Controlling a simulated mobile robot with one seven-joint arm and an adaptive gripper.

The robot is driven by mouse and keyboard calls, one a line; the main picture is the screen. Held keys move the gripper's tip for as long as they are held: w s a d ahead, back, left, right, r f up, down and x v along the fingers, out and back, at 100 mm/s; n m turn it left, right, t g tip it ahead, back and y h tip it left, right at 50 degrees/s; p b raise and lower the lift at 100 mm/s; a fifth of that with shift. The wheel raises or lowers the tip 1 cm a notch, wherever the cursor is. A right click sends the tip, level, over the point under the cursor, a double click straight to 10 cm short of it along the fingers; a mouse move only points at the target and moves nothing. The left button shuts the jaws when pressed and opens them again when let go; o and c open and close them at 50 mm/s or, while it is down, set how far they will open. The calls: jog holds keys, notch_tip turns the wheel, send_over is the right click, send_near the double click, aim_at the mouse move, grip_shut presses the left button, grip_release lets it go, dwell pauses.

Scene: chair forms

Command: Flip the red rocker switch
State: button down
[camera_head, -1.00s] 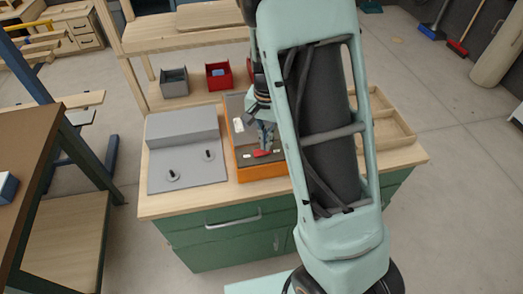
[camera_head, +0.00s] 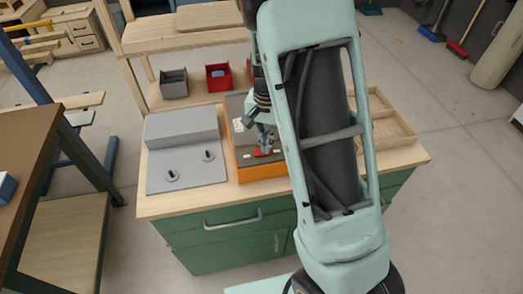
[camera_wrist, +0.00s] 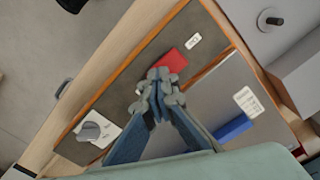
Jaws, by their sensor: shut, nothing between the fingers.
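The red rocker switch (camera_wrist: 172,62) sits on the dark front face of an orange-edged control box (camera_wrist: 205,14). In the head view the red switch (camera_head: 257,154) is partly covered by my gripper (camera_head: 265,150). In the wrist view my gripper (camera_wrist: 160,76) is shut with nothing between its fingers. Its fingertips overlap the near end of the switch; I cannot tell whether they touch it. A white label (camera_wrist: 193,41) lies beside the switch's far end. Which way the switch is tipped is not clear.
The box also bears a grey knob (camera_wrist: 90,130) and a blue part (camera_wrist: 233,128). A grey panel with two black pegs (camera_head: 187,180) stands to its left. Grey (camera_head: 174,84) and red bins (camera_head: 219,77) stand behind. A wooden tray (camera_head: 392,127) is at right.

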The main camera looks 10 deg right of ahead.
jog(key=shift+r+p, duration=2.85)
jog(key=shift+r, duration=0.65)
jog(key=shift+w+d, duration=0.1)
